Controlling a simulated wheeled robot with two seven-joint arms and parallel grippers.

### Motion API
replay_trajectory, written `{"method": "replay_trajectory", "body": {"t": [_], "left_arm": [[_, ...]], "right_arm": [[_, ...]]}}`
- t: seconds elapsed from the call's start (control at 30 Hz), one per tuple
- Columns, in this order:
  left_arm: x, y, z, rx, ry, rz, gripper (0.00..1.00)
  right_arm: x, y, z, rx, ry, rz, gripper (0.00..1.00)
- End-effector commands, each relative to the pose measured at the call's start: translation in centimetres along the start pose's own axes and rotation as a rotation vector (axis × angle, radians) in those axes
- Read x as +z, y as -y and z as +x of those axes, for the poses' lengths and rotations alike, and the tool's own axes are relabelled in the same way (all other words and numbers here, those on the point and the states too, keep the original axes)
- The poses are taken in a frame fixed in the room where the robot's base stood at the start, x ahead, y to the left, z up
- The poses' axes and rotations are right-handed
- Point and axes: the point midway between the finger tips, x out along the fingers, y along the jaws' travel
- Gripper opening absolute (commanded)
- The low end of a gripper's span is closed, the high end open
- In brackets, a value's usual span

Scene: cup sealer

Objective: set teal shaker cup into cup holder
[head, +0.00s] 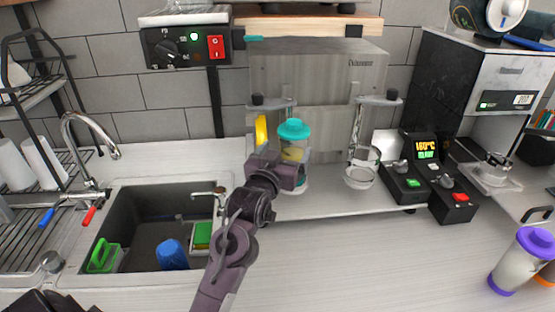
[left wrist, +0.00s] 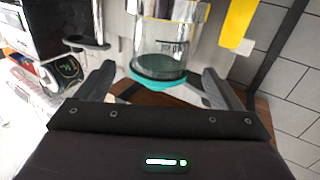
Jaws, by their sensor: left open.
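The teal shaker cup (head: 293,130) stands upright at the left dispensing station, with a teal lid, a clear body and yellow showing inside. In the left wrist view its clear body and teal rim (left wrist: 158,82) lie in line with the space between the fingers. My left gripper (head: 290,178) is at the lower part of the cup, open; its fingers (left wrist: 160,70) are spread to either side and I see no clear contact. The gripper hides part of the cup's lower body. A round cup-holder-like fitting (head: 495,172) is on the machine at right.
A glass (head: 361,160) stands at the right dispensing station. Small control boxes (head: 405,187) are beside it. A purple-lidded shaker (head: 522,262) stands at the right front. The sink (head: 112,215) is at left. The front counter is largely clear.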

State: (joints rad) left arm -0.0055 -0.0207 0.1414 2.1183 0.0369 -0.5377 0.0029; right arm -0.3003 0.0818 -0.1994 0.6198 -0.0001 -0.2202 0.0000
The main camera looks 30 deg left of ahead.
Motion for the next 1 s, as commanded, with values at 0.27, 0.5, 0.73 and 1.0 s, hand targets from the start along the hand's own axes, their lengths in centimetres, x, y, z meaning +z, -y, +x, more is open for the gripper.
{"method": "replay_trajectory", "body": {"t": [0.27, 0.5, 0.73, 1.0], "left_arm": [[0.1, 0.0, -4.4, -0.001, 0.0, 0.0, 0.88], [0.0, 0.0, -5.3, -0.001, -0.001, 0.0, 0.88], [0.0, 0.0, -5.2, -0.001, -0.001, 0.0, 0.88], [0.0, 0.0, -5.2, -0.001, 0.0, 0.0, 0.88]], "right_arm": [[-0.1, 0.0, -0.2, 0.0, -0.001, 0.0, 0.36], [-0.1, 0.0, -0.3, 0.0, -0.001, -0.001, 0.36], [-0.1, 0.1, -0.3, -0.001, -0.001, -0.001, 0.36], [-0.2, 0.2, -0.3, -0.003, -0.002, 0.0, 0.36]]}}
